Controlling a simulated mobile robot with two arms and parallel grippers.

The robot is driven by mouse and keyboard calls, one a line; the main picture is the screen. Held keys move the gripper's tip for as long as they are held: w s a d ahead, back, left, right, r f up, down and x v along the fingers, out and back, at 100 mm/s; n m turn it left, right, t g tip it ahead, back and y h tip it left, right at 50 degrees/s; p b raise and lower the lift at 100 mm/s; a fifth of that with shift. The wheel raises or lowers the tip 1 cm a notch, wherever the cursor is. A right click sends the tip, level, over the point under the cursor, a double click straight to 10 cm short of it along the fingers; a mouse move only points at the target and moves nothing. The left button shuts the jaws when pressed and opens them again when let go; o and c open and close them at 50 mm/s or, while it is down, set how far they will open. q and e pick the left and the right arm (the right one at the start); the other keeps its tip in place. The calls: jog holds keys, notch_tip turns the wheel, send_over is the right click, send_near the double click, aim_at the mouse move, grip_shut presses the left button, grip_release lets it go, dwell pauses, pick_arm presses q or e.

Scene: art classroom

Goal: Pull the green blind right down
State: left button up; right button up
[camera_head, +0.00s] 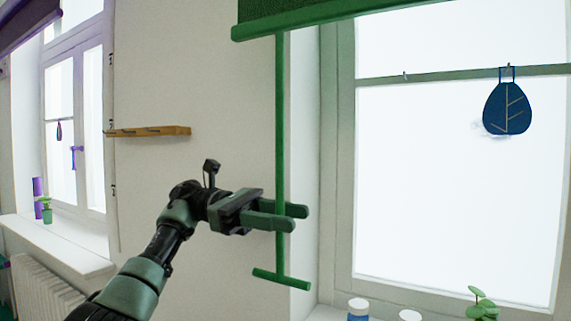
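The green blind (300,17) is rolled high over the right window, with its green bottom bar at the top of the view. A long green pull rod (280,120) hangs from the bar and ends in a short crosspiece (281,277). My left gripper (288,217) is at the lower part of the rod, above the crosspiece. One finger lies in front of the rod and the other behind it. I cannot tell whether the fingers press on it. My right gripper is not in view.
A blue leaf ornament (507,108) hangs at the right window. White-capped bottles (358,308) and a plant (483,303) stand below it. A wooden rail (149,131) is on the wall. A purple blind (25,20) hangs at the left window, above a radiator (45,287).

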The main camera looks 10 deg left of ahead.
pick_arm(q)
notch_tip(320, 180, up, 9)
jog(key=p, duration=0.4)
jog(key=shift+f, duration=0.15)
